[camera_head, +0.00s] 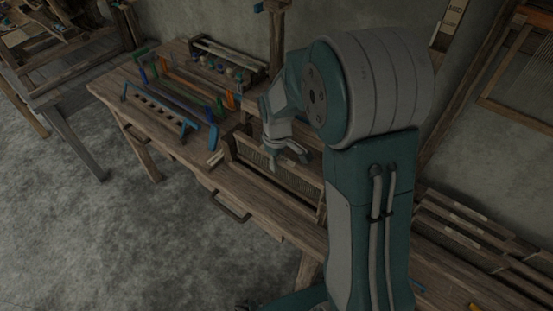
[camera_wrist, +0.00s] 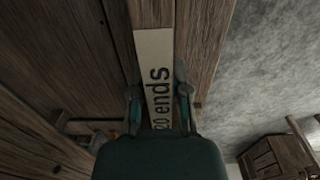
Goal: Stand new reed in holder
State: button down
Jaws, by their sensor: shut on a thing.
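The reed (camera_head: 285,180) is long, with fine upright teeth in a wooden frame, and stands on edge at the bench's front right. In the wrist view its pale top strip (camera_wrist: 155,60) reads "20 ends" and runs between the two fingers. My gripper (camera_head: 285,155) is above the reed's left part, pointing down. In the wrist view my gripper (camera_wrist: 160,100) has a finger on each side of the strip and is shut on it. Wooden rails lie along both sides of the strip; I cannot tell whether they are the holder or how deep the reed sits.
A slatted wooden rack (camera_head: 480,240) stands at right. My arm hides the bench's right part. Grey floor is clear at front left.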

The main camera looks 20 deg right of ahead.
aim_at(277, 176)
jog(key=shift+f, duration=1.7)
jog(key=c, duration=0.5)
grip_release()
notch_tip(277, 176, up, 12)
jog(key=shift+a+f, duration=0.1)
